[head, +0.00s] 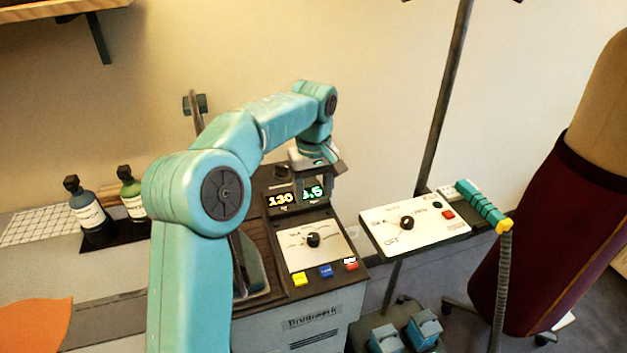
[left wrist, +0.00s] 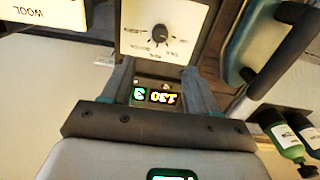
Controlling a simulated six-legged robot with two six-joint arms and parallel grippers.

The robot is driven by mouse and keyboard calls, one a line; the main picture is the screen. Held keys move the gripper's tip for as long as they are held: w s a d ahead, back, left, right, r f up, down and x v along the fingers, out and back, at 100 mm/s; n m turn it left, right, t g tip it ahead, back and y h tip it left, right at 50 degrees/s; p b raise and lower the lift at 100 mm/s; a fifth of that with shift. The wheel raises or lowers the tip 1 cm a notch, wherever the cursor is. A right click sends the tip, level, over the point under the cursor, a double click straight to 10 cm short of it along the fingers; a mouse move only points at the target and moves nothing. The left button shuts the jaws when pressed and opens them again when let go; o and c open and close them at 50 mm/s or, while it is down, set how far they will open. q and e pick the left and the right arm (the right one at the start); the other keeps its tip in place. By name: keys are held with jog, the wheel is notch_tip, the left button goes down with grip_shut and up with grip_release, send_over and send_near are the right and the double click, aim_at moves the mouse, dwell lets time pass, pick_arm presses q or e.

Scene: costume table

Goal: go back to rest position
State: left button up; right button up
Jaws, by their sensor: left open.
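My left arm reaches in from the left in the head view, and my left gripper (head: 317,188) points down over the display of the dark console (head: 268,225). The gripper is open and empty. In the left wrist view, its two fingers (left wrist: 160,85) stand apart, with the lit display (left wrist: 153,94) showing between them and the white knob panel (left wrist: 165,30) beyond. Whether the fingertips touch the console is unclear. My arm hides part of the console's left side. My right gripper is not in view.
The console has a dial (head: 313,240) and yellow, blue and red buttons. To its right is a white control panel (head: 430,225) with a teal hose handle (head: 482,207). A maroon dress form (head: 555,220) stands at right. Two bottles (head: 90,210) (head: 131,193) stand left of my arm.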

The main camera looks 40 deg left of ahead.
pick_arm(q)
jog(key=shift+r, duration=1.1)
